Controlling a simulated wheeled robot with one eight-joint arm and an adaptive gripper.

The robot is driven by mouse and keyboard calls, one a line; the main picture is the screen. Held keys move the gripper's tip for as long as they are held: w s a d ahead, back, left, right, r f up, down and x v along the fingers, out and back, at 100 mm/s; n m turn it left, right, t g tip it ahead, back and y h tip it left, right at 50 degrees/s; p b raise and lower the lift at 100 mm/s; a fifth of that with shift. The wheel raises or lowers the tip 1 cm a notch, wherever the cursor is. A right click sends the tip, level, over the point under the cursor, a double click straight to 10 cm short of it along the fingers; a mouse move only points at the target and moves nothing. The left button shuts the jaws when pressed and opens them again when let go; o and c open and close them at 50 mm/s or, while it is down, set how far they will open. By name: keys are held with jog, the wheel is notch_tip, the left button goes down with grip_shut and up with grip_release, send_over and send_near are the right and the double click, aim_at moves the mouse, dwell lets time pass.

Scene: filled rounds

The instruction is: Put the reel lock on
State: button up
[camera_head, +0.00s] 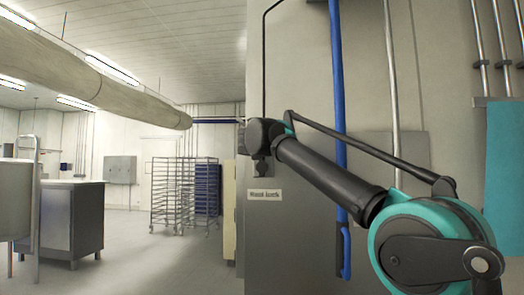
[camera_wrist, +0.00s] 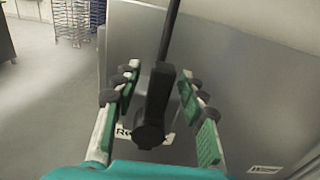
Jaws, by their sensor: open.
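The reel lock appears to be the black lever with a round hub (camera_wrist: 149,135) on the grey panel, by a label starting with "R" in the wrist view. My gripper (camera_wrist: 158,82) is open, with green-padded fingers on both sides of the lever. The lever stands roughly upright in the wrist picture, with gaps to both fingers. In the head view my gripper (camera_head: 258,140) is at the panel's left edge, hiding most of the lever.
A thin black pipe (camera_head: 264,70) runs down to the gripper area. A blue pipe (camera_head: 337,90) and a pale pipe (camera_head: 391,90) pass behind my arm. Another label (camera_wrist: 265,169) is lower right on the panel. Wire racks (camera_head: 170,195) stand far left, with open floor before them.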

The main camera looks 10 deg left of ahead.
grip_shut()
dwell(0.3)
jog(key=shift+a+f+n, duration=0.15)
jog(key=shift+a+n, duration=0.55)
jog(key=shift+n, duration=0.45)
jog(key=shift+a+f+n, duration=0.1)
jog(key=shift+a+n, duration=0.55)
jog(key=shift+n, duration=0.5)
grip_release()
jog(key=shift+s, duration=0.1)
jog(key=s, duration=1.1)
jog(key=shift+s+a, duration=0.2)
jog(key=shift+s, duration=0.15)
